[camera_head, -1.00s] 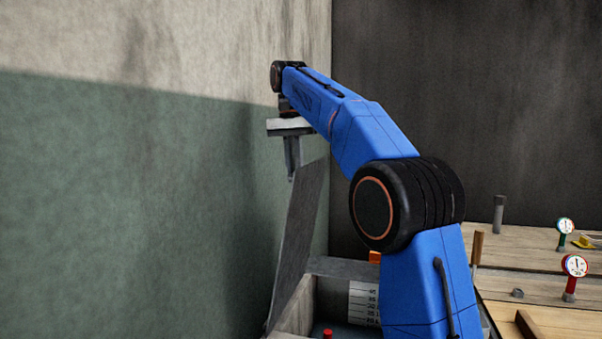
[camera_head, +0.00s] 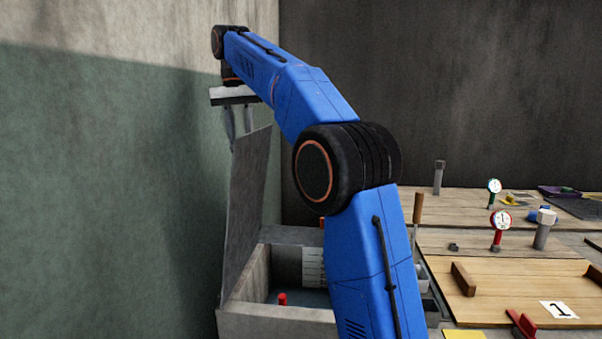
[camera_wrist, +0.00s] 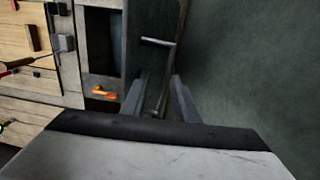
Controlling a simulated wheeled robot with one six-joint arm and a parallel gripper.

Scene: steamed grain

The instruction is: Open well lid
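The well lid (camera_head: 246,195) is a flat grey panel that stands nearly upright, tilted a little, at the left rim of the well (camera_head: 270,324) by the green wall. The well is a pale concrete box, open at the top. My gripper (camera_head: 238,132) is at the lid's upper edge. In the wrist view my gripper (camera_wrist: 160,100) has its two fingers apart, with the lid (camera_wrist: 150,65) seen between and beyond them. A light bar handle (camera_wrist: 158,42) shows on the lid. I cannot tell whether a finger touches the lid.
A red knob (camera_head: 282,298) and a marked scale (camera_head: 313,268) show in the well. The wall (camera_head: 110,200) is close on the left.

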